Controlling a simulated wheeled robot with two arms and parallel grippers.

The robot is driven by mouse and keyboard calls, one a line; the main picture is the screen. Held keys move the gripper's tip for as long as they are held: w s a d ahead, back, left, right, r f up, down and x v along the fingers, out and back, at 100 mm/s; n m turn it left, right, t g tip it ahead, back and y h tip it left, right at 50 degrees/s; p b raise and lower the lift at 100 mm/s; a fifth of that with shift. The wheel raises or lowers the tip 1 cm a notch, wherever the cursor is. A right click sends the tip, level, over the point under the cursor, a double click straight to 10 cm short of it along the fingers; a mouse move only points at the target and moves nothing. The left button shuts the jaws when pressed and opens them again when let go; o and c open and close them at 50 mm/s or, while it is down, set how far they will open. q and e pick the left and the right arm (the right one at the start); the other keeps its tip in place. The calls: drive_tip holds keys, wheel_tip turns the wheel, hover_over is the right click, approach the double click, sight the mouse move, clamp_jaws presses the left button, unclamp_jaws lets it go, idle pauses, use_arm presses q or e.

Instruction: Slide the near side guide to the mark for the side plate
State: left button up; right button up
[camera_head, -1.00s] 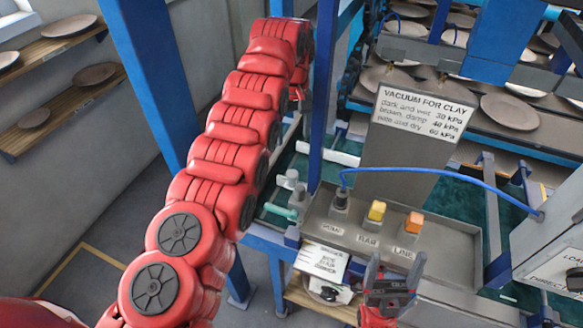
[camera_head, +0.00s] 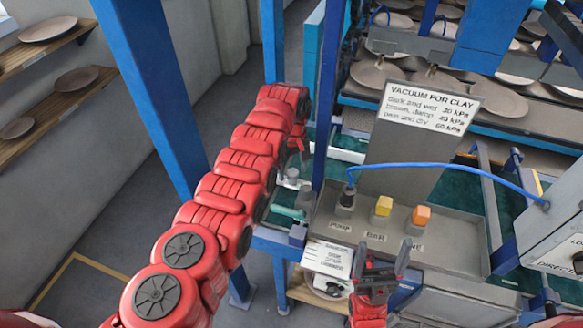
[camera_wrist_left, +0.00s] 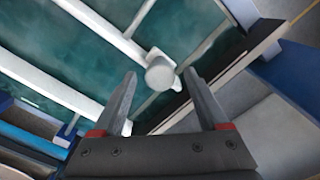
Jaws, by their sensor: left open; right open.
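In the left wrist view a pale round knob (camera_wrist_left: 160,74) sits at the end of a white bar (camera_wrist_left: 98,24) above the green bed. This bar looks like a side guide; I cannot tell for sure that it is the near one. My left gripper (camera_wrist_left: 159,80) is open, its fingertips on either side of the knob in the picture; contact cannot be told. In the head view my left gripper (camera_head: 300,148) is small and partly hidden by its arm, above grey knobs (camera_head: 292,176). My right gripper (camera_head: 380,258) is open and empty before the control panel. No side-plate mark is legible.
A blue post (camera_head: 327,95) stands just right of my left gripper. The control panel (camera_head: 445,250) has yellow and orange buttons, with a vacuum sign (camera_head: 430,106) behind. A blue hose (camera_head: 440,167) arches over it. Plates lie on racks behind.

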use_arm(q)
drive_tip(key=shift+c, duration=0.3)
clamp_jaws()
idle(1.0)
